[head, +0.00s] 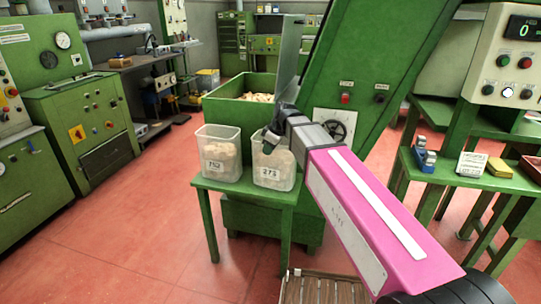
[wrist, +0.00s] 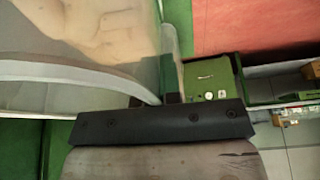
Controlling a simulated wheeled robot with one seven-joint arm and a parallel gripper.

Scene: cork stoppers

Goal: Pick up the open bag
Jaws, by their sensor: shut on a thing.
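Two clear, open-topped bags with pale contents stand side by side on a small green table (head: 236,190). The left bag (head: 221,158) has a label like "HQ". The right bag (head: 274,172) has a label like "273". My gripper (head: 268,142) is at the top of the right bag and is shut on its rim. In the wrist view my gripper (wrist: 167,98) has the clear bag wall (wrist: 75,68) between its fingertips, with pale contents behind it. The right bag appears to rest on the table. My gripper hides part of its top edge.
A green hopper (head: 238,112) with cork pieces stands behind the table, close to a tall green machine (head: 352,82). A green bench (head: 462,176) with small boxes is at right. A wooden slatted pallet (head: 322,290) lies in front. Red floor (head: 130,225) is clear at left.

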